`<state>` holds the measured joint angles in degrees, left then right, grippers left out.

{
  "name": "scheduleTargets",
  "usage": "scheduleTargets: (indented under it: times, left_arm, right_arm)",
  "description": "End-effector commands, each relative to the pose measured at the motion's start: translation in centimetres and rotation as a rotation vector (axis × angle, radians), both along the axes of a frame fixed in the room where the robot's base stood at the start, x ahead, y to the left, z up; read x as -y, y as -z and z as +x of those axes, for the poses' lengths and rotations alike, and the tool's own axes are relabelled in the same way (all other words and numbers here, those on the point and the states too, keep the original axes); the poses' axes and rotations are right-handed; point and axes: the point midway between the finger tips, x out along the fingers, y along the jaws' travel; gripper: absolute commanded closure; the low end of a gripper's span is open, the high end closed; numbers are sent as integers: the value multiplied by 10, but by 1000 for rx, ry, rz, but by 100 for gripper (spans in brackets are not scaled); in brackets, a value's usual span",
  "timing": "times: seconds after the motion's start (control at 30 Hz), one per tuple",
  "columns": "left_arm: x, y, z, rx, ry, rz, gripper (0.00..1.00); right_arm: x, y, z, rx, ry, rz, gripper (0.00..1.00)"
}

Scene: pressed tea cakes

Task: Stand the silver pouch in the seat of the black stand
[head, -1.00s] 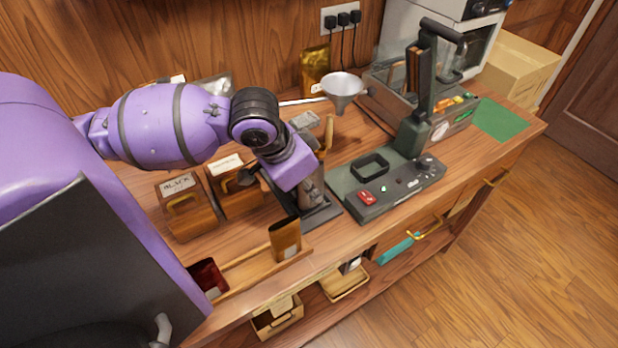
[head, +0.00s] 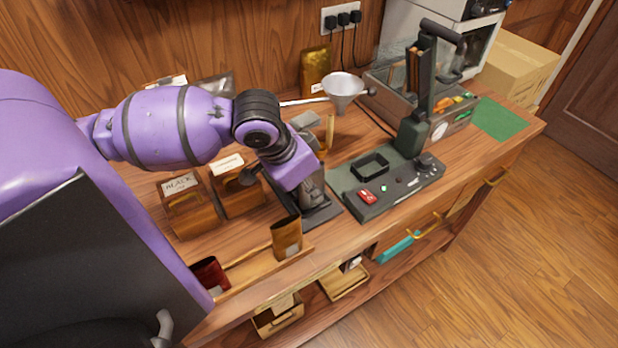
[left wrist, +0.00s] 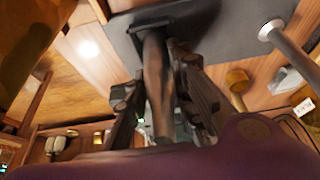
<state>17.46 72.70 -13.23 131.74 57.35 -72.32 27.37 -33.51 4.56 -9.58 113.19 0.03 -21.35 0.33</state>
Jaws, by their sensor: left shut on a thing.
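My left gripper (left wrist: 160,88) is shut on the silver pouch (left wrist: 157,75), which looks grey-brown and narrow in the left wrist view. In the head view the gripper (head: 312,188) points down over the black stand (head: 322,215), with the pouch mostly hidden by the fingers and purple wrist. The stand's dark plate (left wrist: 225,40) also fills the top of the left wrist view. The pouch's lower end is at the stand, but I cannot tell whether it rests in the seat. My right gripper is not in view.
A green-grey press base (head: 390,190) stands right of the stand. Wooden tea boxes (head: 190,215) are to its left. A rack (head: 255,275) in front holds an amber pouch (head: 287,240) and a red one (head: 209,273). A funnel (head: 343,88) and gold pouch (head: 315,70) are behind.

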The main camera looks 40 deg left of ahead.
Motion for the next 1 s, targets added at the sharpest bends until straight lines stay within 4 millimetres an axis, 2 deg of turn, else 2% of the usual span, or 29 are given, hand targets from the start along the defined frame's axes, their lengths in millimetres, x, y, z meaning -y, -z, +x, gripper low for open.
scheduleTargets:
  times: [0.3, 0.33, 0.5, 0.83, 1.0]
  left_arm:
    - [0, 1, 0, 0, 0, 0, 86]
    - [0, 1, 0, 0, 0, 0, 75]
    - [0, 1, 0, 0, 0, 0, 55]
    - [-1, -2, -1, 1, 0, 0, 55]
    - [-5, -22, -8, 3, 1, 4, 55]
  right_arm:
    - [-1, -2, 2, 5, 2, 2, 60]
    - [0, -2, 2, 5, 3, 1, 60]
    - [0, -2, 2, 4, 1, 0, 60]
    - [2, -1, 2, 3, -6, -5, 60]
    - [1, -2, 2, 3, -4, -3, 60]
